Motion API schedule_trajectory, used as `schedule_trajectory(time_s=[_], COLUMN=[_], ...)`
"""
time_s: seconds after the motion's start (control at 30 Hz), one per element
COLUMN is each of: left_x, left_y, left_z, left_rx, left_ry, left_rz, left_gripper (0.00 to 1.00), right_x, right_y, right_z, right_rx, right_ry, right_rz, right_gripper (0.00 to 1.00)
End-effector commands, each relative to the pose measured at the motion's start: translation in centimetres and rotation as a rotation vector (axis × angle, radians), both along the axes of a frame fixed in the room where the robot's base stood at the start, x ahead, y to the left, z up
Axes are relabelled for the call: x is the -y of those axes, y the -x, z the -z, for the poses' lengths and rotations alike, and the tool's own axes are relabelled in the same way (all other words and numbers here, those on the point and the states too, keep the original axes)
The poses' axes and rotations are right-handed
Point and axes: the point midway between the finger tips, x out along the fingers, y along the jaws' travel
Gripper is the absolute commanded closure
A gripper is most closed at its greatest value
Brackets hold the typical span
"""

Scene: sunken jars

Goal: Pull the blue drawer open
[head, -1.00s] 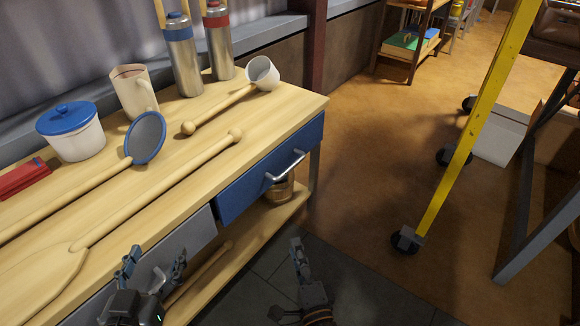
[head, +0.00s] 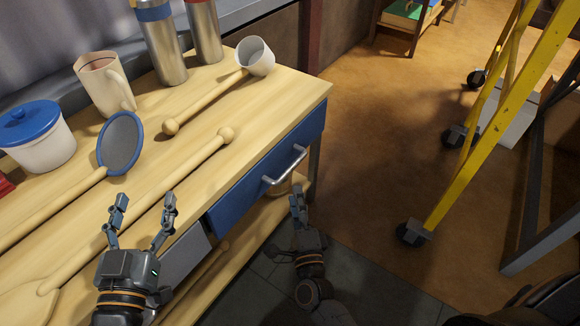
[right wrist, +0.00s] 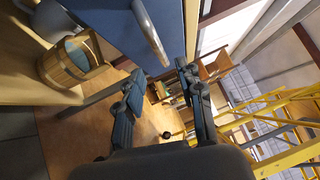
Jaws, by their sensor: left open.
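The blue drawer (head: 240,201) sits under the right end of the wooden tabletop, its front looking flush with the table edge. Its silver bar handle (head: 285,168) shows below the table edge, and also in the right wrist view (right wrist: 151,38). My right gripper (head: 297,192) is just below the handle in the head view. In the right wrist view its two fingers (right wrist: 160,70) are apart and empty, with the handle just beyond the fingertips, not between them. My left gripper (head: 143,203) is open and empty, by the table's front edge near a long wooden spoon.
On the table (head: 290,95) are a blue-lidded white pot (head: 40,145), a cream mug (head: 98,85), metal flasks (head: 162,45), a white-cupped ladle (head: 254,57) and wooden utensils. A grey drawer (head: 185,258) is left of the blue one. A yellow ladder (head: 470,150) stands right; floor between is clear.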

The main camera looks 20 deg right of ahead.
Motion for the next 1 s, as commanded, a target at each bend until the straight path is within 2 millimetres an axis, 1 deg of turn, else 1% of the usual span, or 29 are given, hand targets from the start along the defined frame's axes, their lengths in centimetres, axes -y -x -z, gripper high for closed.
schedule_trajectory(time_s=[0.03,0.2,0.4,0.5,0.6,0.87,0.9,0.97,1.0], left_x=[0.1,0.3,0.5,0.5,0.5,0.5,0.5,0.5,0.5], left_y=[0.0,0.4,1.1,1.4,1.6,1.6,1.6,1.6,1.6], left_z=[-0.4,-2.7,-5.1,-5.8,-6.2,-6.4,-6.4,-6.4,-6.4], left_rx=[0.034,0.161,0.292,0.333,0.354,0.362,0.362,0.362,0.361], left_ry=[0.009,0.044,0.079,0.091,0.097,0.099,0.099,0.099,0.098], left_rz=[0.002,0.01,0.017,0.02,0.021,0.022,0.022,0.022,0.022], left_gripper=[0.31,0.31,0.31,0.31,0.31,0.31,0.31,0.31,0.31], right_x=[0.1,0.7,1.0,1.2,1.3,1.3,1.3,1.3,1.3], right_y=[-1.3,-4.9,-8.0,-8.9,-9.3,-9.4,-9.4,-9.4,-9.4], right_z=[-0.2,-0.7,-1.0,-1.2,-1.3,-1.3,-1.3,-1.3,-1.3], right_rx=[0.005,0.004,0.001,0.001,-0.001,-0.002,-0.002,-0.001,-0.001], right_ry=[-0.001,-0.002,0.0,0.0,0.001,0.001,0.001,0.001,0.001], right_rz=[0.002,0.001,0.0,0.001,0.0,0.0,0.0,0.0,0.0], right_gripper=[0.63,0.63,0.63,0.63,0.63,0.63,0.65,0.77,0.85])
